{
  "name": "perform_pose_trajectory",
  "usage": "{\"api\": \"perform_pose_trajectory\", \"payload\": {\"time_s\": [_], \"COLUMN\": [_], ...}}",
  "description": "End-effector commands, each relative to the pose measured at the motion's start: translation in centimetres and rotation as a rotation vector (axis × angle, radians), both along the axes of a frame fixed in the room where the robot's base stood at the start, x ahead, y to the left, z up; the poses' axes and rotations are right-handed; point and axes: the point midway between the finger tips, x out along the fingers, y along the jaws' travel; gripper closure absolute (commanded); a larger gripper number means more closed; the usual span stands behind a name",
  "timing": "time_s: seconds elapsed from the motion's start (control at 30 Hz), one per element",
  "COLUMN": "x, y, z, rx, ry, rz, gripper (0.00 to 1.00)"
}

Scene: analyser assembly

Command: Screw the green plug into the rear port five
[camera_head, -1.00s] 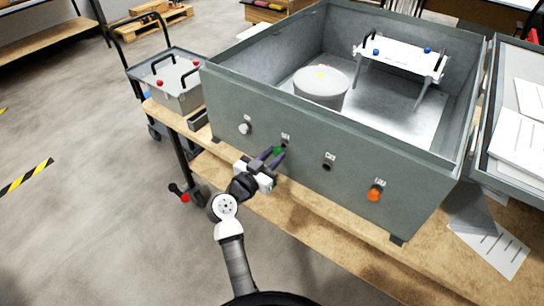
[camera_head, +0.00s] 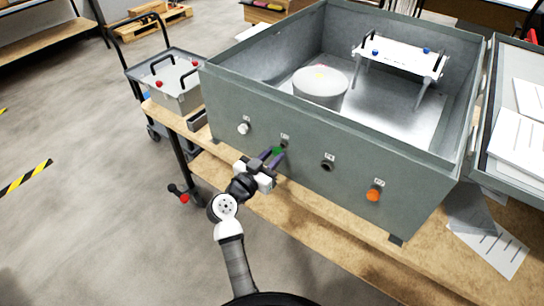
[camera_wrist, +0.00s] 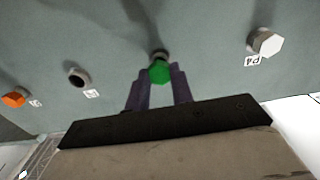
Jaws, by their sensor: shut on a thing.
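The green plug (camera_head: 277,151) has a hexagonal head and sits between the purple fingers of my gripper (camera_head: 271,155). In the wrist view the green plug (camera_wrist: 160,73) is between the fingertips (camera_wrist: 160,84), right in front of a round port (camera_wrist: 160,54) in the grey-green wall. The same port (camera_head: 285,144) shows in the head view, second from the left, under a small label too blurred to read. The plug lines up closely with the port; I cannot tell how deep it is in. My gripper is shut on the plug.
The large open grey box (camera_head: 300,175) stands on a wooden bench (camera_head: 330,235). A white plug (camera_head: 243,128), labelled P4 in the wrist view, is left of the port. An empty port (camera_head: 327,165) and an orange plug (camera_head: 373,194) are to the right. A cart (camera_head: 180,90) stands at the left.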

Motion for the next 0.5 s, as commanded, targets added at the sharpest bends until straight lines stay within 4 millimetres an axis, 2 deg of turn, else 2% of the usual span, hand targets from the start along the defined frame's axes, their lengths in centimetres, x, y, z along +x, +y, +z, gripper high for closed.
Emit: {"api": "perform_pose_trajectory", "payload": {"time_s": [0.5], "x": [0.25], "y": [-0.20], "z": [0.01], "rx": [0.000], "ry": [0.000], "rz": [-0.001], "gripper": [1.00]}}
